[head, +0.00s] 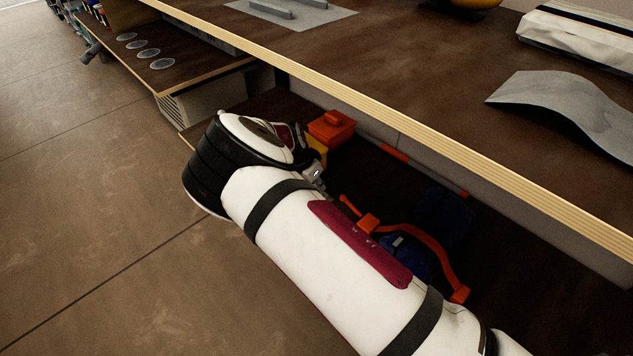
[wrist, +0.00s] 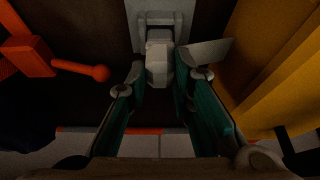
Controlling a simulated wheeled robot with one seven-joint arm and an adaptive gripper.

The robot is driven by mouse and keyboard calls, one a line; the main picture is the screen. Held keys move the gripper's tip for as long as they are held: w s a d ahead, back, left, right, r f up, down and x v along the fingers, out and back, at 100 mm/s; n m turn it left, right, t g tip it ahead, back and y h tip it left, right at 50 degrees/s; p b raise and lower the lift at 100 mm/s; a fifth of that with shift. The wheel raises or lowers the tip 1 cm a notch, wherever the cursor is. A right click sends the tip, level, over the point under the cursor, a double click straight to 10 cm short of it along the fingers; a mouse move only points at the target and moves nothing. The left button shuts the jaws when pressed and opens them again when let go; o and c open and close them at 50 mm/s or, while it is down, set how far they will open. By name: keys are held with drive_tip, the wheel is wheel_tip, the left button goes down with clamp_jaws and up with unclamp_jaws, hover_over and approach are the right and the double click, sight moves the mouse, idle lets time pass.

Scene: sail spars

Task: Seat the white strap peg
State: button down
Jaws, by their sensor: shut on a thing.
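The white strap peg (wrist: 158,66) is a pale, blocky piece at the top middle of the wrist view. My gripper (wrist: 160,82) has its green-padded fingers on either side of the peg, shut on it. Just beyond the peg is a pale grey bracket (wrist: 155,18) on a plate; the peg overlaps it in the picture, and I cannot tell how deep the peg sits in it. In the head view my gripper (head: 316,182) reaches under the worktop beside the lower shelf, mostly hidden by my arm, and the peg cannot be made out.
An orange box (head: 331,129) stands beyond my gripper. A yellow object (wrist: 272,65) is close on the right in the wrist view. An orange piece with a knobbed rod (wrist: 28,55) lies left. The worktop edge (head: 400,115) overhangs the shelf. An orange curved strap (head: 425,242) lies nearer.

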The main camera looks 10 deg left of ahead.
drive_tip(key=shift+f, duration=0.25)
drive_tip(key=shift+f+b, duration=0.35)
drive_tip(key=shift+b, duration=0.05)
drive_tip(key=shift+f, duration=0.25)
drive_tip(key=c, duration=1.3)
unclamp_jaws()
drive_tip(key=v, duration=1.2)
